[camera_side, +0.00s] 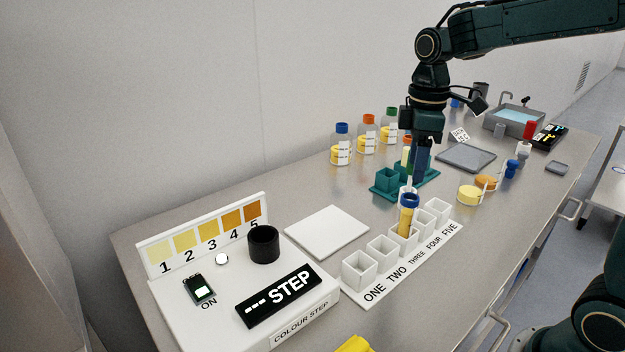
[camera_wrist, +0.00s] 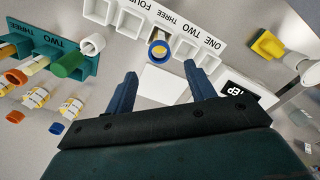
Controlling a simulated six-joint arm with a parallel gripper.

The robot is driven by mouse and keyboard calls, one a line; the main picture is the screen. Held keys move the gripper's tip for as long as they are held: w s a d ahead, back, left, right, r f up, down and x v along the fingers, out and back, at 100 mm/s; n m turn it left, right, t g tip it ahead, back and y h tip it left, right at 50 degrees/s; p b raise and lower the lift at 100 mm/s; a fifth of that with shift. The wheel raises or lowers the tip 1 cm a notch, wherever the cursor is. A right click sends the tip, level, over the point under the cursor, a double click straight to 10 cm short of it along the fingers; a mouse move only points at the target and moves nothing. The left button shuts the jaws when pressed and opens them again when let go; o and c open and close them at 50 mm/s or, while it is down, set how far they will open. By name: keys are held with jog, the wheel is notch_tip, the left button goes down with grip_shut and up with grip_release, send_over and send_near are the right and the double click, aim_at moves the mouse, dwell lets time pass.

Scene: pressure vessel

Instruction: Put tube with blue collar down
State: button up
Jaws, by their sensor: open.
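The tube with the blue collar (camera_side: 408,216) stands upright in the third compartment of the white rack (camera_side: 376,285), by the label THREE. It holds yellow liquid. In the wrist view the tube (camera_wrist: 158,49) shows its blue collar from above, beyond and between my fingertips. My gripper (camera_side: 421,172) is open, behind the tube in the side view and in front of the teal rack. In the wrist view my gripper (camera_wrist: 161,69) has its two blue fingers apart with nothing between them. The other rack compartments look empty.
The teal rack (camera_side: 386,192) holds tubes with other collars. A small white cylinder (camera_wrist: 92,43) stands near it. A white plate (camera_side: 326,231) and the colour step box (camera_side: 190,317) lie left of the white rack. Bottles (camera_side: 342,150) stand at the back.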

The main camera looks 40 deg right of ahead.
jog(key=s+a+r+m+t, duration=0.1)
jog(key=s+m, duration=0.3)
jog(key=s, duration=0.5)
jog(key=s+a+m+t, duration=0.3)
jog(key=s+a+t, duration=0.1)
jog(key=s, duration=0.5)
jog(key=shift+r+m+t, duration=0.3)
jog(key=shift+r+m, duration=0.05)
jog(key=shift+m, duration=0.05)
